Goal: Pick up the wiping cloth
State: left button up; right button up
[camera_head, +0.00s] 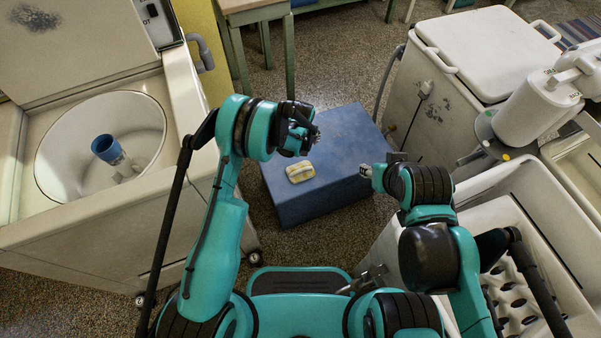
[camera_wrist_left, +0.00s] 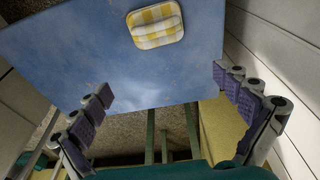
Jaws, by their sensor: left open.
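The wiping cloth (camera_head: 300,172) is a small yellow and white checked pad lying flat on top of a blue box (camera_head: 340,145). It also shows at the top of the left wrist view (camera_wrist_left: 156,25), whole and uncovered. My left gripper (camera_head: 312,133) is above the box, a little beyond the cloth in the head view. In the left wrist view its two fingers (camera_wrist_left: 163,85) are spread wide with nothing between them, and the cloth is outside them. My right gripper (camera_head: 366,172) is at the box's right edge; its jaws are too small to read.
A washer with an open tub (camera_head: 100,145) stands at the left, holding a blue-topped agitator. A white wringer washer (camera_head: 485,50) and a white basin (camera_head: 535,200) stand at the right. A green-legged table (camera_head: 250,10) is behind. The box top around the cloth is clear.

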pick_arm(q)
jog(key=b, duration=0.2)
send_over(300, 168)
jog(key=s, duration=0.1)
jog(key=shift+n, duration=0.3)
jog(key=f, duration=0.7)
jog(key=d+f, duration=0.1)
jog(key=f, duration=0.2)
jog(key=shift+s+f, duration=0.2)
jog(key=shift+f, duration=0.2)
jog(key=f, duration=0.1)
jog(key=f+b, duration=0.1)
jog(key=f, duration=0.1)
jog(key=w+f+b, duration=0.1)
jog(key=f, duration=0.1)
jog(key=shift+w+a+f, duration=0.1)
jog(key=shift+a, duration=0.25)
jog(key=c, duration=1)
